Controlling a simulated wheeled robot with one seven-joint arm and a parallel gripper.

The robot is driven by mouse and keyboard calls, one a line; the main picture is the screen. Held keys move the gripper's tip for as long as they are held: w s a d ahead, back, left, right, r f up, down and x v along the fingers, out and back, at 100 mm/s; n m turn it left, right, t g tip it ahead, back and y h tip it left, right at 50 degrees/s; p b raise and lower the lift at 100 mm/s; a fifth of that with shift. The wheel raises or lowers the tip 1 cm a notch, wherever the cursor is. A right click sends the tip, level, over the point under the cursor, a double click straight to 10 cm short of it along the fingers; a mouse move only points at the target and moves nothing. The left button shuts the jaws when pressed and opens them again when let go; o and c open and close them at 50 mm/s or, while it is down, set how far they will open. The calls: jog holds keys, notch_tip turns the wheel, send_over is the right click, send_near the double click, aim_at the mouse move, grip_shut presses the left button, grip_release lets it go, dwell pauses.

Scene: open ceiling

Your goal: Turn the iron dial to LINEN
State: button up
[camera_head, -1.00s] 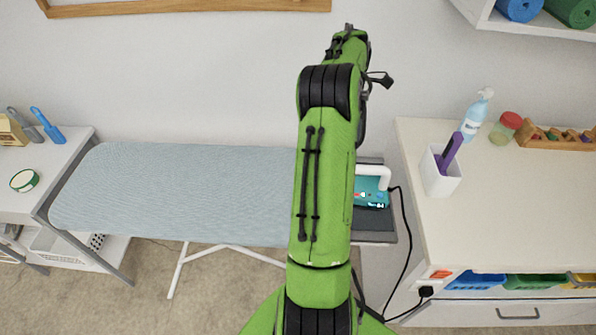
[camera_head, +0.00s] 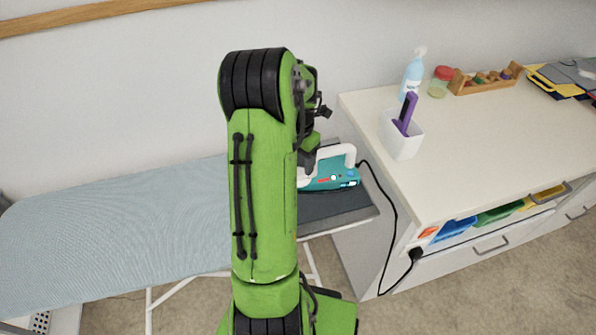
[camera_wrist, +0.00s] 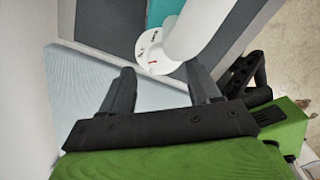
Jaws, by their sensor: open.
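A teal iron (camera_head: 332,176) with a white handle lies on the dark grey rest at the right end of the ironing board (camera_head: 110,215). In the wrist view its white round dial (camera_wrist: 152,52) shows a red mark and small dark marks too small to read. The white handle (camera_wrist: 200,25) covers part of the dial's right side. My gripper (camera_wrist: 160,82) is open and empty, its two fingers apart and pointing toward the dial, with no visible contact. In the head view my arm hides part of the iron, and the fingertips cannot be made out clearly.
A black cord (camera_head: 385,215) runs from the iron to a plug on the cabinet front. The white counter (camera_head: 465,125) at right holds a white cup (camera_head: 401,138) with a purple tool, a spray bottle (camera_head: 412,75) and a jar (camera_head: 439,82). The board's left part is clear.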

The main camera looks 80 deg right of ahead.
aim_at(299, 172)
notch_tip(299, 172, down, 4)
jog(key=shift+r, duration=0.2)
jog(key=shift+c, duration=0.2)
jog(key=c, duration=1)
jog(key=m, duration=0.6)
jog(key=shift+m, duration=0.3)
jog(key=m, duration=0.5)
jog(key=shift+d+r+m, duration=0.1)
jog(key=shift+m, duration=0.2)
